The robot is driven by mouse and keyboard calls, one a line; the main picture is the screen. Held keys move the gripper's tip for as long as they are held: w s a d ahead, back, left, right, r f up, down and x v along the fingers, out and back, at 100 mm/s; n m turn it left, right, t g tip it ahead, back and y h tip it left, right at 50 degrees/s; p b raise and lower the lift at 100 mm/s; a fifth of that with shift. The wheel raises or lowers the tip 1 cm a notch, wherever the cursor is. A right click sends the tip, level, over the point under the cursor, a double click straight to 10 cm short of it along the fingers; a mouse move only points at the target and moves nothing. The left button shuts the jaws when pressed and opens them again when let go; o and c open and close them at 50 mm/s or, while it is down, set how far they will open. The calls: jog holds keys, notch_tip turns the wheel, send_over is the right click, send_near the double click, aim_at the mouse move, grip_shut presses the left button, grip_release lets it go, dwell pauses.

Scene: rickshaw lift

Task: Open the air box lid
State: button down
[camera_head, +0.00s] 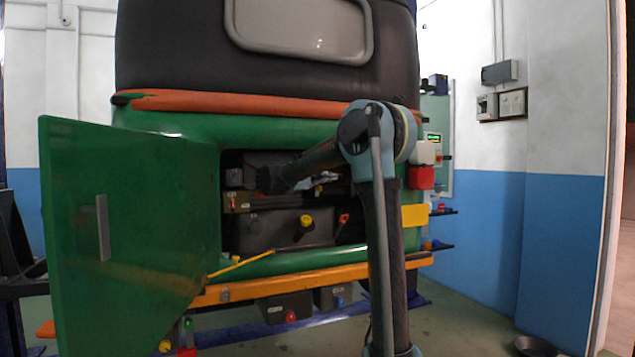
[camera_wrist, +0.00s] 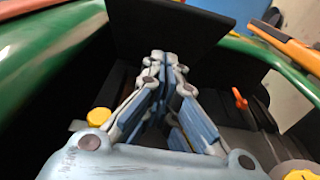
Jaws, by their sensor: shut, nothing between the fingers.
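My gripper (camera_wrist: 160,60) is shut and empty in the wrist view, its fingertips together in front of a flat dark panel (camera_wrist: 185,22). The panel stands up from the bay and may be the air box lid; I cannot tell whether the fingertips touch it. In the head view my arm reaches into the open rear bay, and the gripper is hard to make out there. A dark box (camera_head: 275,232) with a yellow cap (camera_head: 306,221) sits low in the bay. An orange-red lever (camera_head: 343,218) is to its right; an orange-red lever also shows in the wrist view (camera_wrist: 240,98).
The green rear door (camera_head: 130,230) hangs open at the left. A yellow rod (camera_head: 240,264) slants across the bay's lower left edge. The orange bumper (camera_head: 300,283) runs below the bay. Floor at the right is mostly clear, with a dark pan (camera_head: 535,346).

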jog(key=shift+s+d, duration=0.2)
jog(key=shift+d, duration=0.5)
jog(key=shift+s+d, duration=0.25)
jog(key=shift+d, duration=0.45)
jog(key=shift+s+d, duration=0.2)
jog(key=shift+d, duration=0.5)
jog(key=shift+a, duration=0.15)
jog(key=shift+s+t, duration=0.15)
jog(key=shift+t, duration=0.15)
